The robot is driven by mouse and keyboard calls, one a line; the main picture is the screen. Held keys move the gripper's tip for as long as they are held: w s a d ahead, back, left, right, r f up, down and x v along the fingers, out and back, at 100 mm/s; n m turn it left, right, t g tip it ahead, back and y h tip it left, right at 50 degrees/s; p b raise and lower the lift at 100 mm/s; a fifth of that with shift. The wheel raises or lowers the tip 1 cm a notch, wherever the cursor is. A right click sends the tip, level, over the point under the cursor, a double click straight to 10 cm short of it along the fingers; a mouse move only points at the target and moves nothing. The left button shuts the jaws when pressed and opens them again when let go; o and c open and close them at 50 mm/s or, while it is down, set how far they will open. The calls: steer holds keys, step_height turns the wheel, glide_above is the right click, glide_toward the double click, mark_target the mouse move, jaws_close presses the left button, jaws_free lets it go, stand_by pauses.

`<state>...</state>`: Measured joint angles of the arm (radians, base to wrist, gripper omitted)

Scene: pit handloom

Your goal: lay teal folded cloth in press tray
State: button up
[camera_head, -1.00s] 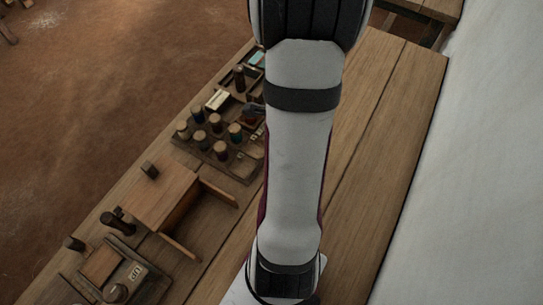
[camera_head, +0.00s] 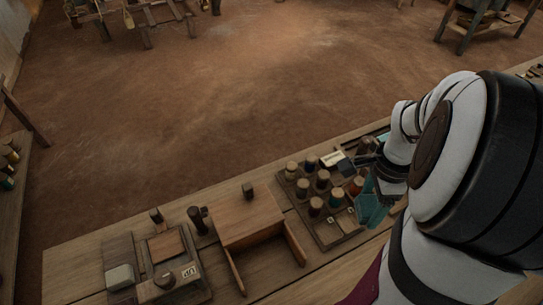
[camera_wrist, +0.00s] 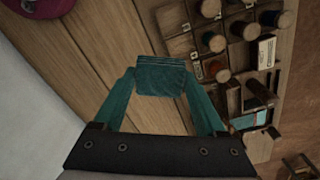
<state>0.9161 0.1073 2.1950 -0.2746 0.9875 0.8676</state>
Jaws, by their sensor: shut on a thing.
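My gripper (camera_wrist: 161,88) has teal fingers and is shut on the teal folded cloth (camera_wrist: 160,74), a small flat block at the fingertips in the wrist view. The cloth is held above bare bench planks, beside the compartmented spool rack. In the head view my gripper (camera_head: 372,202) is at the rack's right side, partly hidden by my arm; cloth and fingers are hard to tell apart there. I cannot tell for sure which thing is the press tray. A wooden box-like piece with two projecting side rails (camera_head: 250,216) stands left of the rack.
The spool rack (camera_head: 327,236) holds several upright spools close to my gripper. A framed wooden block with a knob (camera_head: 166,282) and dark upright pegs (camera_head: 197,220) stand farther left. A maroon round thing (camera_wrist: 38,5) is at the wrist view's top left. Bench planks (camera_wrist: 95,50) are bare.

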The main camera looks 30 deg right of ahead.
steer(key=w+a+r+n, duration=0.4)
steer(key=w+a+n, duration=0.4)
steer(key=w+a+r+n, duration=0.4)
steer(key=w+a+n, duration=0.3)
steer(key=w+n, duration=0.15)
steer(key=m, duration=1)
glide_above(166, 246)
step_height(166, 246, down, 11)
steer(key=shift+m, duration=0.55)
step_height(166, 246, down, 11)
steer(key=shift+f, duration=0.1)
